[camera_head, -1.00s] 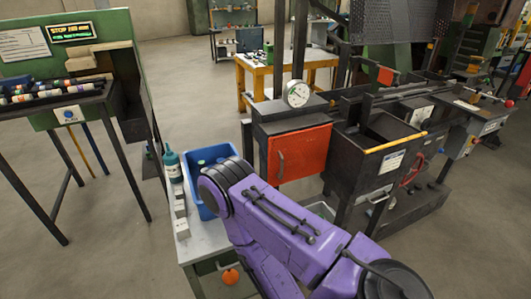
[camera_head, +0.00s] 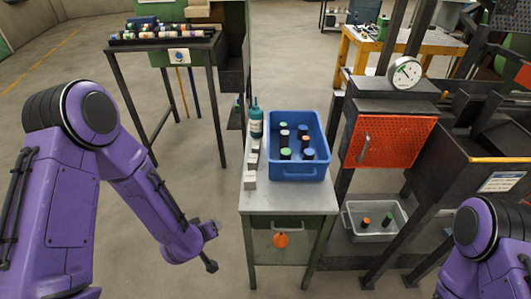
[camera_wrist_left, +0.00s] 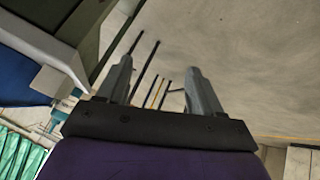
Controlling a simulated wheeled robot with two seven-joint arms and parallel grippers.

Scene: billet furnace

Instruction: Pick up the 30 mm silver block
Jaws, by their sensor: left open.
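Several small silver blocks stand in a row along the left side of the grey-topped table (camera_head: 287,200) in the head view. The nearest block (camera_head: 250,181) looks largest, with smaller ones (camera_head: 252,161) behind it. I cannot read their sizes, so which is 30 mm is unclear. My left gripper (camera_head: 212,246) hangs left of the table, apart from the blocks. In the left wrist view it (camera_wrist_left: 160,70) is open and empty, with floor and thin dark legs beyond. No block can be made out there. My right arm shows at the lower right; its gripper is out of frame.
A blue bin (camera_head: 297,171) holding capped cylinders stands right of the blocks. A teal bottle (camera_head: 256,123) stands behind them. A grey bin (camera_head: 375,222) sits low at the right, beside the furnace with its orange door (camera_head: 396,141). Floor left of the table is clear.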

